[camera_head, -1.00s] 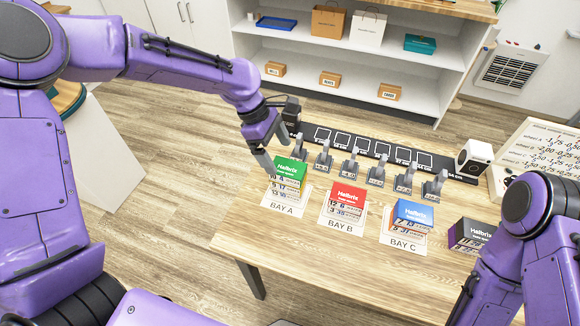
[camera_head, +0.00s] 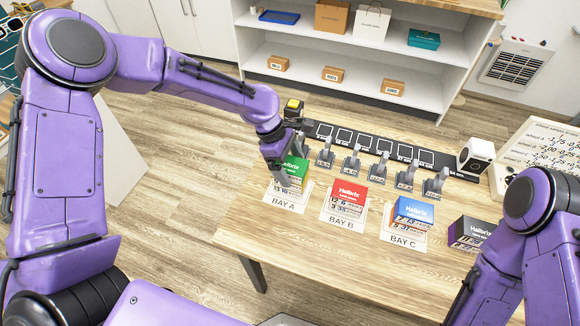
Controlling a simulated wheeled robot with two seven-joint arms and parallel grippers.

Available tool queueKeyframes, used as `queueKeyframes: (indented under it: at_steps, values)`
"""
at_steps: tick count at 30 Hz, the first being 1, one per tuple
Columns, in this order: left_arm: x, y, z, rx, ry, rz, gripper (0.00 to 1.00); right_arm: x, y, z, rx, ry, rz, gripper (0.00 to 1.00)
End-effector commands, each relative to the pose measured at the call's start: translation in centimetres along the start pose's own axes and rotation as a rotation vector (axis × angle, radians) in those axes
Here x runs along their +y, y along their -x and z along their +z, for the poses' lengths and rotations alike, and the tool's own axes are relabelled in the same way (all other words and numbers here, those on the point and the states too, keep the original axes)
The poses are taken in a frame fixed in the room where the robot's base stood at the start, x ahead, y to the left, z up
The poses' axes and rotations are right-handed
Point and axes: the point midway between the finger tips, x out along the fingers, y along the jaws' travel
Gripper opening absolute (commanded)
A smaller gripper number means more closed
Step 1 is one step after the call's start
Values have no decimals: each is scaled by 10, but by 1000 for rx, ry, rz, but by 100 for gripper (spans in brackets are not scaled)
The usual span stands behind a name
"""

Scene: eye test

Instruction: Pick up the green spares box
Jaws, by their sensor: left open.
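The green spares box (camera_head: 298,169) stands on the white BAY A card (camera_head: 287,205) at the left end of the wooden table. My left gripper (camera_head: 283,180) is open, with its fingers pointing down at the box. The fingers overlap the left part of the box in the picture and hide some of its top and front. I cannot tell whether they touch it or sit on both sides of it. My right arm comes in at the lower right, and its gripper is out of the picture.
A red box (camera_head: 347,195) stands on BAY B, a blue box (camera_head: 413,212) on BAY C, and a dark box (camera_head: 468,233) farther right. Several grey stands (camera_head: 350,163) line up behind them, before a black strip (camera_head: 375,145). The table (camera_head: 330,262) is bare in front.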

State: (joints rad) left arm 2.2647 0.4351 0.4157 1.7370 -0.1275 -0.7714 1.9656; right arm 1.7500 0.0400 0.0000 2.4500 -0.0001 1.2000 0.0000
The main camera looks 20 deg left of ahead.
Motion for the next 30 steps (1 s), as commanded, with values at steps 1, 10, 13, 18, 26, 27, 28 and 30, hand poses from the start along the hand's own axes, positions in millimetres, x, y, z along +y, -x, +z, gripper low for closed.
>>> queueKeyframes:
  at_steps: [1, 10, 13, 18, 26, 27, 28, 30]
  values:
    - [0, 0, 0, 0, 0, -1, 94, 0, 2, -1, 0, 0, 0, 94]
    - [0, -2, -1, 0, 0, -1, 94, 0, 6, -2, 0, 0, 0, 94]
    - [0, -2, -1, 0, 1, -1, 94, 1, 7, -3, 0, 0, 0, 94]
    - [0, -3, -2, 0, 1, 0, 94, 1, 7, -3, 0, 0, 0, 94]
    - [0, -3, -2, 0, 0, 0, 48, 1, 7, -3, 0, 0, 0, 94]
    - [0, -3, -2, 0, 0, 0, 35, 1, 7, -3, 0, 0, 0, 94]
    - [0, -3, -2, 0, 0, 0, 35, 1, 7, -3, 0, 0, 0, 94]
    - [0, -3, -1, 0, 0, 0, 35, 1, 7, -3, 0, 0, 0, 94]
